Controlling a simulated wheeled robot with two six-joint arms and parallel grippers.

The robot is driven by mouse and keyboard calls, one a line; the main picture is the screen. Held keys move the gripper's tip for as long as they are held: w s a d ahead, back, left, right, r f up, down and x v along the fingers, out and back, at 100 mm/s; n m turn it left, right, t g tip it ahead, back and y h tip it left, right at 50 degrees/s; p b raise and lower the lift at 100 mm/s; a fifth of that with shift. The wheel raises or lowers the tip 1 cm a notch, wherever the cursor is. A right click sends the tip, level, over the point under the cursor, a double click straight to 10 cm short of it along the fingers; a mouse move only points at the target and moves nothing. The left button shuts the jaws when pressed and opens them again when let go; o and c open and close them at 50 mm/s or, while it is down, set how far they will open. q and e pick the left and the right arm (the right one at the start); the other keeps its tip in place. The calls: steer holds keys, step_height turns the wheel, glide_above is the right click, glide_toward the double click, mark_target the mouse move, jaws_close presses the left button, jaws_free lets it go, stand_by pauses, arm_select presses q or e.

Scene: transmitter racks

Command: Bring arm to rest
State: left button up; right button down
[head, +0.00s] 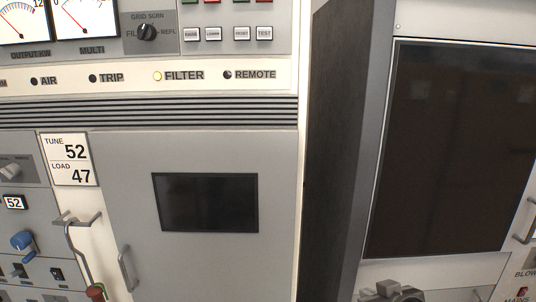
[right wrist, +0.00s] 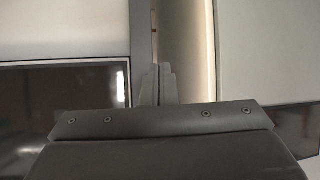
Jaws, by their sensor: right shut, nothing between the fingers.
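My right gripper (head: 390,288) shows only in part at the bottom edge of the head view, in front of the right-hand rack. In the right wrist view its two fingers (right wrist: 158,84) stand close together, shut and empty, pointing at a vertical seam between grey panels. No object is held. My left gripper and left arm are not in the head view.
The left transmitter rack (head: 190,270) has a small dark window (head: 205,202), a door handle (head: 126,268), a blue knob (head: 22,240) and a tune/load card (head: 69,160). The right-hand rack has a large dark panel (head: 455,150).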

steer(key=s+d+f+m+g+h, duration=0.1)
steer(key=s+d+f+g, duration=0.2)
steer(key=s+f, duration=0.55)
steer(key=s+d+f+m+g+h, duration=0.1)
steer(key=s+d+f+g+h, duration=0.3)
steer(key=s, duration=0.7)
steer(key=s+d+f+m+g+y, duration=0.1)
steer(key=s+d+f, duration=0.1)
steer(key=s+f, duration=0.65)
step_height(320, 180, down, 24)
steer(key=s+d, duration=0.2)
steer(key=s+a+f+g+y, duration=0.1)
steer(key=s+f+g, duration=0.1)
steer(key=s+f, duration=1.2)
steer(key=shift+s+a+f, duration=0.15)
steer(key=shift+a+f, duration=0.15)
steer(key=shift+f, duration=0.45)
